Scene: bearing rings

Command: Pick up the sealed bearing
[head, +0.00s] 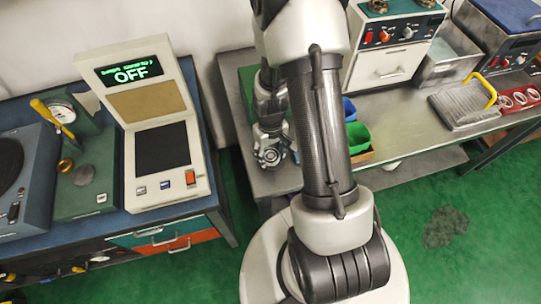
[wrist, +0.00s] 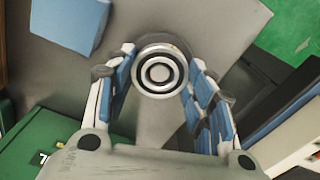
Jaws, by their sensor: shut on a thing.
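A round metal bearing (wrist: 143,72) shows in the wrist view, with bright and dark concentric rings on the face turned to the camera. My gripper (wrist: 160,73) is shut on it, with the blue-padded fingers at its left and right sides. I cannot read any marking that tells which type of bearing it is. In the head view my arm hides much of the middle, and the bearing cannot be made out there.
A tester (head: 160,148) reading "OFF" stands on the left bench. A blue block (wrist: 70,22) shows in the wrist view.

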